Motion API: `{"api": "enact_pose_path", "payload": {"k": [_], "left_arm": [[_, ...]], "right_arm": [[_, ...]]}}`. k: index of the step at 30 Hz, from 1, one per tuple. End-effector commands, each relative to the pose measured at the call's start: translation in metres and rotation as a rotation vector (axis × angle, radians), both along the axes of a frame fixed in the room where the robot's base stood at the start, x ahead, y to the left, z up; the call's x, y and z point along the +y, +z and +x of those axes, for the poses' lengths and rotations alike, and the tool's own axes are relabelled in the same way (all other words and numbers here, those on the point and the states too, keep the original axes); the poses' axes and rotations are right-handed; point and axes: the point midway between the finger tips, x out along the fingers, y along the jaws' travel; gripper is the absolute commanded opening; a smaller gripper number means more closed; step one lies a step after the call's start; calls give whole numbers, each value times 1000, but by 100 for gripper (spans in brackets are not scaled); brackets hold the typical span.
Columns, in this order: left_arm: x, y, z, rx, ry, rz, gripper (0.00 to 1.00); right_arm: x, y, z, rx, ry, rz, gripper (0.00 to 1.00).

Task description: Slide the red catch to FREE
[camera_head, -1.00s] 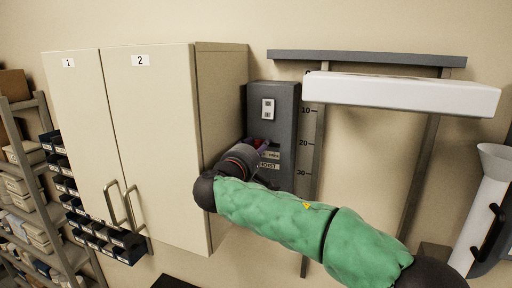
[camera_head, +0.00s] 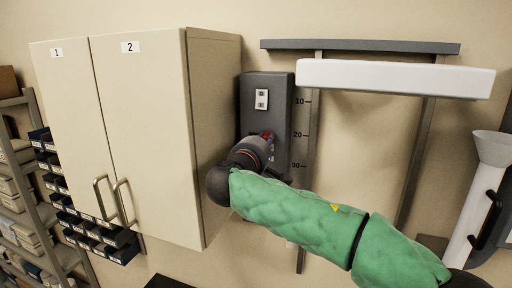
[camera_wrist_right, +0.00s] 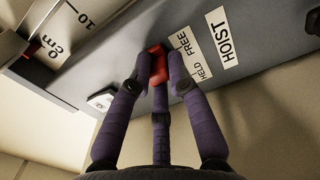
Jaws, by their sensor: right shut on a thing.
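The red catch (camera_wrist_right: 157,64) is on the front of the grey hoist box (camera_head: 258,83). In the right wrist view it sits beside a white label (camera_wrist_right: 188,52) reading FREE and HELD. My right gripper (camera_wrist_right: 160,68) has its purple fingers closed around the catch. Its fingers partly hide the catch, and I cannot tell exactly which word it lines up with. In the head view, my right gripper (camera_head: 267,140) is at the lower front of the box, and the wrist hides the box's lower labels. My left gripper is not in view.
A tall beige cabinet (camera_head: 152,150) stands close to the left of the box and my wrist. A scale with numbers (camera_head: 299,135) runs down a rail at the right. A white beam (camera_head: 395,78) hangs at the upper right. Bare wall lies below the beam.

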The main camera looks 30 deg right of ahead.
Motion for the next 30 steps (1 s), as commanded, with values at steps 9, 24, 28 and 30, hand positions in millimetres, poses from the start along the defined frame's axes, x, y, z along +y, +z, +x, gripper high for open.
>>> {"api": "enact_pose_path", "payload": {"k": [9,24,28,30], "left_arm": [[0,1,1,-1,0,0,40],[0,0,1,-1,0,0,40],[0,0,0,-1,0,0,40],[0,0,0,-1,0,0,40]], "right_arm": [[-4,5,-4,-9,-10,1,24],[1,2,-5,-3,-4,1,47],[13,2,-14,-3,-2,1,47],[22,3,-23,-4,-2,1,47]]}}
